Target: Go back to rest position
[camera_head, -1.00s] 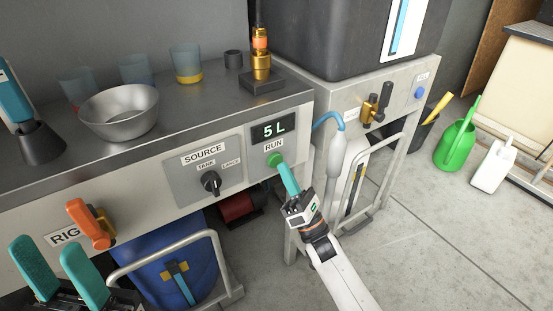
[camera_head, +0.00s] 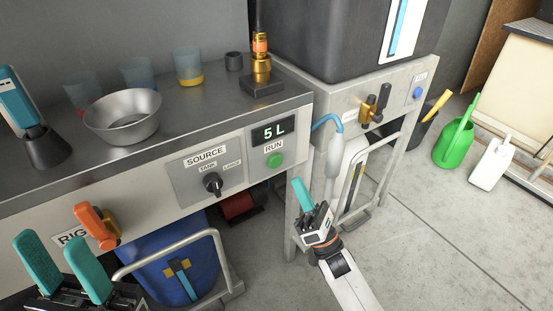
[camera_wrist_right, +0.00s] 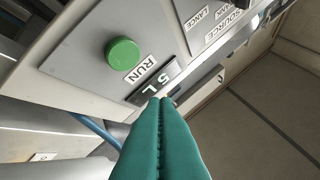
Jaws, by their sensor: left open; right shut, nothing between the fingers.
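My left gripper (camera_head: 66,268) is at the lower left of the head view, its two teal fingers apart with nothing between them. My right gripper (camera_head: 303,194) is in front of the bench's right end, its teal fingers together and empty. It is below and to the right of the green RUN button (camera_head: 275,160) and apart from it. The right wrist view shows the closed fingers (camera_wrist_right: 163,130) and the green button (camera_wrist_right: 122,52) clear of them. The display (camera_head: 274,131) reads 5 L.
A steel bowl (camera_head: 122,116), cups and a brass nozzle (camera_head: 261,62) stand on the bench. The SOURCE knob (camera_head: 212,183) and orange-handled valve (camera_head: 96,226) stick out of its front. A blue barrel (camera_head: 168,262) is below.

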